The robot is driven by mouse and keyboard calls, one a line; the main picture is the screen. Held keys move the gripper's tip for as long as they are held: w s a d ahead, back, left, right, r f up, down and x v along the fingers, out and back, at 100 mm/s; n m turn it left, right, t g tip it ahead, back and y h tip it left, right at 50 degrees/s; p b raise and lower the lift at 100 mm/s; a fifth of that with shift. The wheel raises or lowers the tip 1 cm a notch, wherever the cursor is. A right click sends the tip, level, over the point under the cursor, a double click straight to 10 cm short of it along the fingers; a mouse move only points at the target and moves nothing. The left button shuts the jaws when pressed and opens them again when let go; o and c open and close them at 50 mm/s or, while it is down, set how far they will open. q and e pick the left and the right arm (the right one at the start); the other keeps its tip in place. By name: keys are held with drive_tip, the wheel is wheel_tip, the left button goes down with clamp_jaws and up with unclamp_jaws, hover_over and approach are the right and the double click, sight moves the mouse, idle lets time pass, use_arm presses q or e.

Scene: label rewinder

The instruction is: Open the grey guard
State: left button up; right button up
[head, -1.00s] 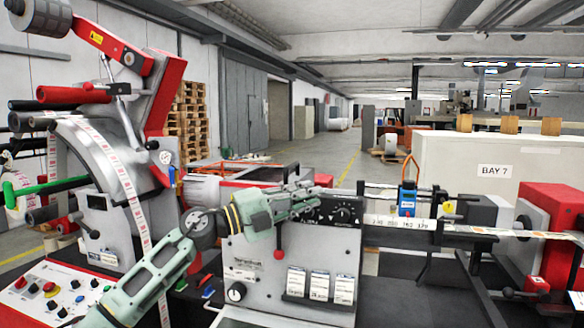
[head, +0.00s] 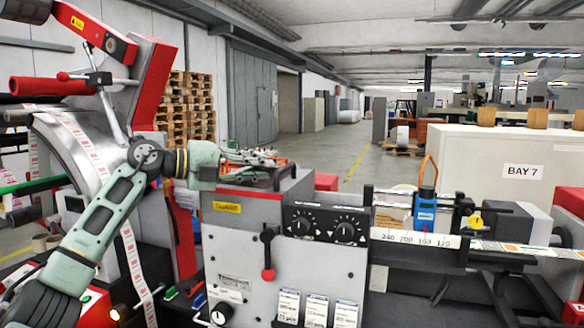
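A grey box-like cover (head: 268,204) with a yellow label and a dark handle bar (head: 262,177) along its top stands at the centre in the head view. It looks like the grey guard and appears closed, but I cannot be sure. My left gripper (head: 262,156) reaches in from the left and points right, just above and behind the handle bar. Its fingers are small and overlap the background, so I cannot tell whether they are open or touch the bar. My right gripper is not in view.
A red-knobbed lever (head: 267,256) and two black dials (head: 322,228) are on the machine front. A blue device (head: 425,210) sits on the scale rail (head: 405,238) at right. The red and grey label machine (head: 160,90) stands close at left. An open aisle (head: 345,160) lies behind.

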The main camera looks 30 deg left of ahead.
sight(285, 169)
use_arm(q)
drive_tip(key=shift+w+d, duration=0.2)
drive_tip(key=shift+w, duration=0.1)
drive_tip(key=shift+w+d+r+p, duration=0.15)
drive_tip(key=shift+w+d+p, duration=0.75)
drive_tip(key=shift+w+d, duration=0.35)
drive_tip(key=shift+p+x, duration=0.35)
drive_tip(key=shift+x, duration=0.8)
drive_tip(key=shift+w+f, duration=0.3)
drive_tip(key=shift+w, duration=0.05)
drive_tip(key=c, duration=0.5)
clamp_jaws()
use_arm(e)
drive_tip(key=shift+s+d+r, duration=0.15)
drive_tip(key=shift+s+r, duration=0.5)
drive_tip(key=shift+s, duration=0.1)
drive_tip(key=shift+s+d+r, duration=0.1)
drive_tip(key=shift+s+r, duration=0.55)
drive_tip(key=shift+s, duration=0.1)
